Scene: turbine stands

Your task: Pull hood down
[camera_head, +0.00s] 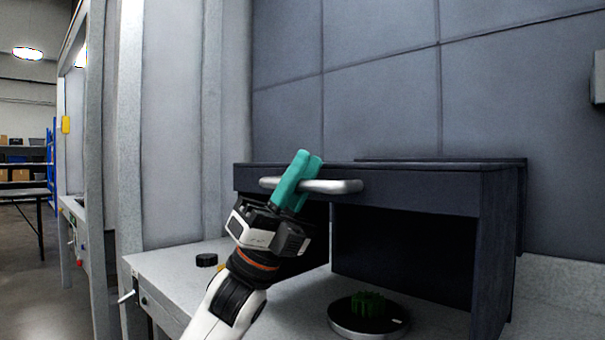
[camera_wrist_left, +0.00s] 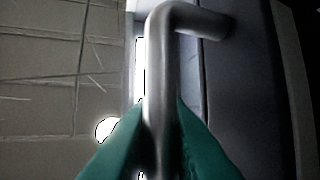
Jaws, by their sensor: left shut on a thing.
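The dark hood (camera_head: 425,191) is a box-shaped cover on the bench, with its front open below a top panel. A silver bar handle (camera_head: 338,186) runs along the front of that panel. My left gripper (camera_head: 303,172) has teal fingers and is shut on the handle, near its left part. In the left wrist view the handle (camera_wrist_left: 160,75) passes between the two teal fingers (camera_wrist_left: 160,150), with its bent end joining the dark panel (camera_wrist_left: 240,90). My right gripper is not in view.
Under the hood, a green gear-like part (camera_head: 367,303) sits on a round dark plate (camera_head: 366,320). A small black disc (camera_head: 206,260) lies on the light bench top (camera_head: 185,262) left of my arm. A pale post (camera_head: 131,120) stands at the left, and a grey panelled wall (camera_head: 380,90) is behind.

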